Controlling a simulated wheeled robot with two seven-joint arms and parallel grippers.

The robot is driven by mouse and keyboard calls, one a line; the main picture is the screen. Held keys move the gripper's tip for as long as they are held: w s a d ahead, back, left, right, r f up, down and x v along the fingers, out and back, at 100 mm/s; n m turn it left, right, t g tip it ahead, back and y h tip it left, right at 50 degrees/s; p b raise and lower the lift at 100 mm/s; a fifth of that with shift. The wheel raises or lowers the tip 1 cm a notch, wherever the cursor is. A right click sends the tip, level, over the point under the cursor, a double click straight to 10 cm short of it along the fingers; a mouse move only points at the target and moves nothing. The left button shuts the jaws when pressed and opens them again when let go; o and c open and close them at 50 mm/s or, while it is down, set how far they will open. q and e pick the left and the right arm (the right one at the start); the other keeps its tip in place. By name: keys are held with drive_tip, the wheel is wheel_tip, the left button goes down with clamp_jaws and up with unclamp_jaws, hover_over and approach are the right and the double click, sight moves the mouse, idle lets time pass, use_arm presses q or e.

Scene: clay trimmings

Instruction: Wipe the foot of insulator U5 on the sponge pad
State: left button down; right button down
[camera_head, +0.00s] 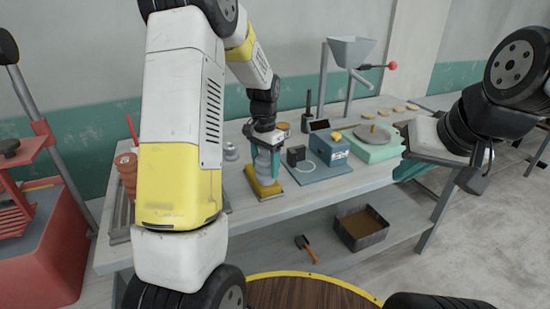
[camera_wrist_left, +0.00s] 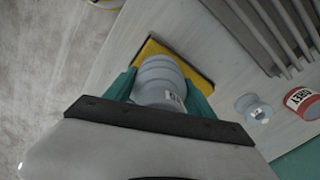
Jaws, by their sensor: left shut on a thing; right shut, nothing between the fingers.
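My left gripper (camera_head: 265,160) has teal fingers shut on a grey ribbed insulator (camera_head: 264,170). The insulator is upright over the yellow sponge pad (camera_head: 268,191), its foot at the pad; I cannot tell how firmly they touch. In the left wrist view the insulator (camera_wrist_left: 160,75) sits between the fingers (camera_wrist_left: 160,90), with the yellow pad (camera_wrist_left: 192,68) behind it. A small label on it is too small to read. My right gripper (camera_head: 408,169) is shut and empty at the right, by the table's right end.
Another grey insulator (camera_wrist_left: 253,108) stands near a red-labelled jar (camera_wrist_left: 303,101) and a slatted rack (camera_wrist_left: 275,30). A blue-grey box device (camera_head: 329,149), a green block with a disc (camera_head: 375,148) and a funnel stand (camera_head: 350,52) are to the right. A bin (camera_head: 362,232) sits below.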

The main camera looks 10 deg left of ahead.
use_arm(q)
drive_tip(key=shift+w+a, duration=0.7)
drive_tip(key=shift+w, duration=0.35)
drive_tip(key=shift+w+a, duration=0.75)
drive_tip(key=shift+w, duration=0.3)
drive_tip(key=shift+w+a, duration=0.7)
drive_tip(key=shift+w, duration=0.35)
drive_tip(key=shift+s+d, duration=0.75)
drive_tip(key=shift+s, duration=0.35)
drive_tip(key=shift+s+d, duration=0.8)
drive_tip(key=shift+s, duration=0.35)
drive_tip(key=shift+s+d, duration=0.75)
drive_tip(key=shift+s, duration=0.35)
drive_tip(key=shift+w+a, duration=0.75)
drive_tip(key=shift+w, duration=0.35)
drive_tip(key=shift+w+a, duration=0.8)
drive_tip(key=shift+w, duration=0.35)
drive_tip(key=shift+w+a, duration=0.75)
drive_tip(key=shift+w, duration=0.35)
